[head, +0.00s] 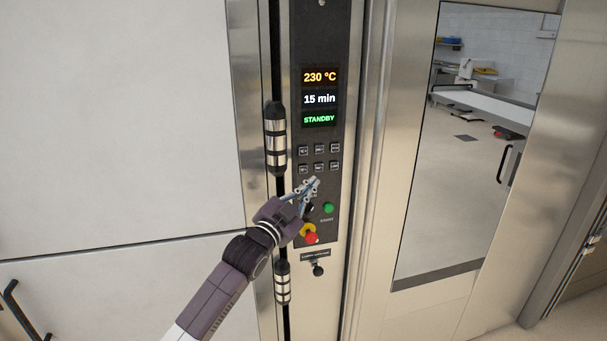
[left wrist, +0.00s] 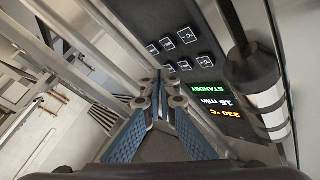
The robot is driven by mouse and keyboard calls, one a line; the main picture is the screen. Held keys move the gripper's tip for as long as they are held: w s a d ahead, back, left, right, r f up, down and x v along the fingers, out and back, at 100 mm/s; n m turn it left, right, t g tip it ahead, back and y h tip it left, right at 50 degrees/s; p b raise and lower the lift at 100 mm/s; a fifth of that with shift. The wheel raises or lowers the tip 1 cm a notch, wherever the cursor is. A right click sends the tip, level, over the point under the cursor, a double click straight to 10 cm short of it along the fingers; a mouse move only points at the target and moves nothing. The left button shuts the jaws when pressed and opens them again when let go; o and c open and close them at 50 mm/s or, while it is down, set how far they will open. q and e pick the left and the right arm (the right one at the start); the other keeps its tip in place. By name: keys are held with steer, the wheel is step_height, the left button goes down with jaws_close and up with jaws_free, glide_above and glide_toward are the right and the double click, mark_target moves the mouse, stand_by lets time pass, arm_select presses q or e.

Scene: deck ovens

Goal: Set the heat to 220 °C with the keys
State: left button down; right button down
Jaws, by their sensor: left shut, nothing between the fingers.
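The oven's control panel (head: 341,50) is a dark vertical strip. Its display (head: 320,98) reads 230 °C in orange, 15 min in white and STANDBY in green. The display also shows upside down in the left wrist view (left wrist: 215,103). Two rows of small keys (head: 318,149) sit below the display; they also show in the left wrist view (left wrist: 187,36). My left gripper (head: 314,183) is shut and empty, with its tips just below the lower key row. I cannot tell whether it touches the panel. My right gripper is not in view.
Below the keys are a green start button (head: 328,208) and a red button on a yellow base (head: 311,238). A black knob (head: 318,270) is lower down. A vertical bar with dark and metal grips (head: 276,138) stands left of the panel.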

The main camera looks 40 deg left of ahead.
mark_target(303, 169)
arm_select(q)
steer(key=shift+w+a+b, duration=0.35)
steer(key=shift+w+a, duration=0.55)
steer(key=shift+a, duration=0.15)
steer(key=shift+w+a+b, duration=0.35)
steer(key=shift+w+a, duration=0.5)
steer(key=shift+a, duration=0.2)
steer(key=shift+w+a, duration=0.15)
steer(key=shift+w+a, duration=0.15)
steer(key=shift+w+a, duration=0.25)
steer(key=shift+a, duration=0.05)
stand_by(0.6)
stand_by(0.4)
steer(key=shift+s+d+p, duration=0.3)
steer(key=shift+s+d, duration=0.3)
steer(key=shift+d, duration=0.05)
